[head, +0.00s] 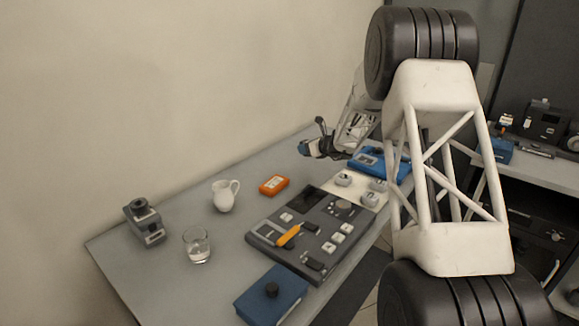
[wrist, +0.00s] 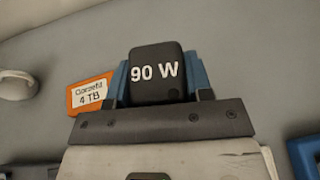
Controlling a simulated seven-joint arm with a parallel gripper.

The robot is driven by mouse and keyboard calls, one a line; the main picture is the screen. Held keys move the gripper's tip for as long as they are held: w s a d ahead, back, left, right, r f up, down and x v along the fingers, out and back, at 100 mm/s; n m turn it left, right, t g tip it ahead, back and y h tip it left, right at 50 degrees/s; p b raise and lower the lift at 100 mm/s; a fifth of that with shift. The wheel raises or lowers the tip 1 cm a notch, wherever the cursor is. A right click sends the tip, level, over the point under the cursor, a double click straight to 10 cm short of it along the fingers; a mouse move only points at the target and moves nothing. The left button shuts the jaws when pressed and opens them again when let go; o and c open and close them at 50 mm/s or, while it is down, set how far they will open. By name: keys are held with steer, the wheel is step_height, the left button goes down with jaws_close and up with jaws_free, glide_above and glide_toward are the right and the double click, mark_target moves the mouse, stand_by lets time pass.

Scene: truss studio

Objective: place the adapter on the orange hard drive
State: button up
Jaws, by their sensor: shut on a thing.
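The adapter (wrist: 157,72) is a black block marked "90 W", seen in the wrist view between the blue fingers of my gripper. My gripper (head: 312,148) is shut on it and held above the far part of the table in the head view. The orange hard drive (head: 273,185) lies flat on the table, below and left of my gripper in the head view. In the wrist view the drive (wrist: 90,92), with a white "4 TB" label, shows left of the adapter, partly hidden by my gripper. The adapter is hard to make out in the head view.
A white jug (head: 224,196) stands left of the drive, with a glass (head: 197,246) and a grey device (head: 145,222) farther left. A dark control panel (head: 325,229) lies in front. A blue device (head: 372,160) is at right. The grey table (head: 165,270) is clear around the drive.

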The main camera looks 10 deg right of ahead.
steer(key=s+a+n+g+y, duration=0.1)
steer(key=s+a+n, duration=0.1)
steer(key=s, duration=0.6)
steer(key=s+a+f+n+g+y, duration=0.1)
steer(key=s+a+g, duration=0.1)
steer(key=s+a, duration=0.3)
steer(key=s+a+n+g+y, duration=0.1)
steer(key=s+a, duration=0.3)
steer(key=s, duration=0.7)
steer(key=shift+a+f+n+g+y, duration=0.25)
steer(key=shift+f+n+g+y, duration=0.1)
steer(key=shift+n+g, duration=0.4)
steer(key=shift+w, duration=0.25)
glide_above(274, 182)
steer(key=shift+f, duration=0.75)
steer(key=shift+f, duration=0.1)
steer(key=shift+f, duration=1.65)
steer(key=shift+f, duration=0.15)
steer(key=o, duration=1)
